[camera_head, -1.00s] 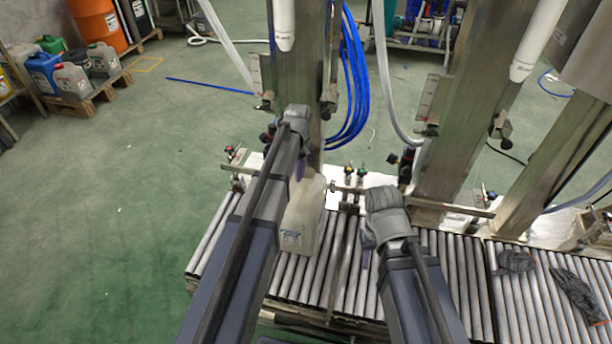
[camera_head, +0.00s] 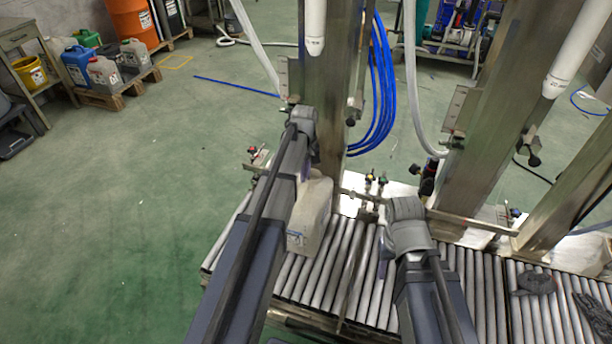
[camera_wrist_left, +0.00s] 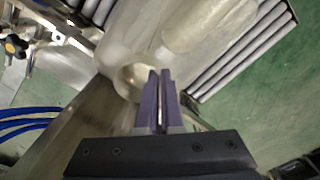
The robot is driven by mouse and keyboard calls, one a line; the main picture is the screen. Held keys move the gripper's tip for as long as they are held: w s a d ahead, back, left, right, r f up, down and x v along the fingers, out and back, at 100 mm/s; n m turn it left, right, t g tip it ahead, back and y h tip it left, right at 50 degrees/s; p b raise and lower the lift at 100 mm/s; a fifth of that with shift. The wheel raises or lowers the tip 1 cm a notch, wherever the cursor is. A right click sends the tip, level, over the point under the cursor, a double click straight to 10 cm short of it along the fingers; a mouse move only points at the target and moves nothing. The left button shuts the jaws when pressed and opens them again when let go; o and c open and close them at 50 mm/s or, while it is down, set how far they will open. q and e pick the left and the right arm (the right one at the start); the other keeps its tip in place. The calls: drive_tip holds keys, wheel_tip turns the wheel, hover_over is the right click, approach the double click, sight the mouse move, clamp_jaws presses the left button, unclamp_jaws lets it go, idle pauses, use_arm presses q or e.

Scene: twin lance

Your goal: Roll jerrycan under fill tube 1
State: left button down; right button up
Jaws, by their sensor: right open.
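The jerrycan (camera_head: 316,212), pale and translucent, stands on the roller conveyor (camera_head: 345,262) beside my left arm, partly hidden by it. In the left wrist view its top shows close up, with a round mouth (camera_wrist_left: 128,78) and a handle. My left gripper (camera_wrist_left: 161,72) is over the can's top beside the mouth; its purple fingers are nearly together with nothing visible between them. A white fill tube (camera_head: 315,28) hangs at upper centre, another (camera_head: 572,45) at upper right; no numbers are readable. My right gripper (camera_head: 386,246) is open over the rollers, right of the can.
Steel columns (camera_head: 328,75) rise behind the conveyor, with blue hoses (camera_head: 378,95) alongside. Small valves (camera_head: 372,186) sit at the conveyor's back edge. Dark gloves (camera_head: 535,283) lie on the rollers at right. Other cans stand on a pallet (camera_head: 120,88) at upper left.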

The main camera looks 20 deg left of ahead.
use_arm(q)
drive_tip(key=c, duration=1)
unclamp_jaws()
wheel_tip(320, 180, up, 8)
drive_tip(key=p, duration=0.8)
drive_tip(key=shift+f, duration=0.1)
